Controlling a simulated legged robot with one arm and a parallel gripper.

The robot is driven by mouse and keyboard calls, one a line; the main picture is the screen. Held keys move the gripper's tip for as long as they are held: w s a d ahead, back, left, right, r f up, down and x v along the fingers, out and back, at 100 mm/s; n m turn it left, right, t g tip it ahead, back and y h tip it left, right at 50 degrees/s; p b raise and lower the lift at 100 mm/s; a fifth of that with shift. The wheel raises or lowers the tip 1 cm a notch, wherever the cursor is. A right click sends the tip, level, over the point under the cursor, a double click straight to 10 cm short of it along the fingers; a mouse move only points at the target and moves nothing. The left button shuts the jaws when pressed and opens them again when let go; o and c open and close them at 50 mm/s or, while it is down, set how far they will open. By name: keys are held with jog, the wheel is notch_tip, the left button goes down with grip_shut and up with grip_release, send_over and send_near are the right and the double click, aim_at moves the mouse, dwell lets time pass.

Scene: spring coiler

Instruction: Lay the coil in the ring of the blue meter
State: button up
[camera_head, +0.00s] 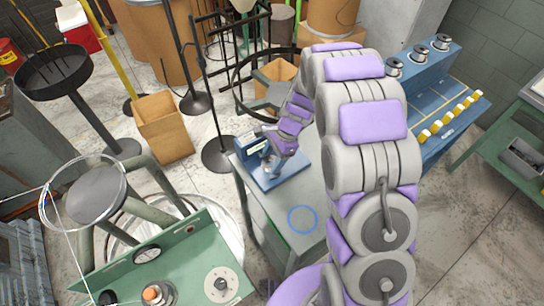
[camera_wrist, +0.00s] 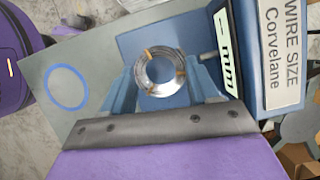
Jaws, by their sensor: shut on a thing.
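The coil (camera_wrist: 178,61) is a silver ring of wire with tan ties. In the wrist view it sits between the two blue fingers of my gripper (camera_wrist: 161,80), which is shut on it. The blue meter (camera_wrist: 137,43) lies behind the coil, with a display reading "mm" and a white "WIRE SIZE" label. In the head view the blue meter (camera_head: 284,177) stands on a grey table, with my gripper (camera_head: 270,158) over it. The coil is hidden or too small there. Whether the coil touches the meter's base, I cannot tell. No ring on the meter shows clearly.
A blue circle (camera_head: 302,219) marks the grey tabletop near its front; it shows in the wrist view too (camera_wrist: 65,87). A green panel with dials (camera_head: 160,262) is at the front left. A blue bench with spools (camera_head: 420,75) is at the right.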

jog(key=shift+f, duration=1.25)
jog(key=o, duration=1.3)
jog(key=shift+c, duration=0.2)
jog(key=p+v, duration=0.3)
jog(key=v, duration=1.4)
jog(key=s+d+r+n+h, duration=0.1)
jog(key=s+d+r+n, duration=0.1)
jog(key=s, duration=0.9)
jog(key=s+d+r+n+h, duration=0.1)
jog(key=s+d+r+n, duration=0.2)
jog(key=s, duration=0.9)
jog(key=s+d+r+n+h, duration=0.1)
jog(key=s+d+r+n, duration=0.2)
jog(key=s, duration=0.9)
notch_tip(320, 180, up, 3)
jog(key=n, duration=0.4)
jog(key=shift+s+f+h, duration=0.2)
jog(key=shift+h, duration=0.2)
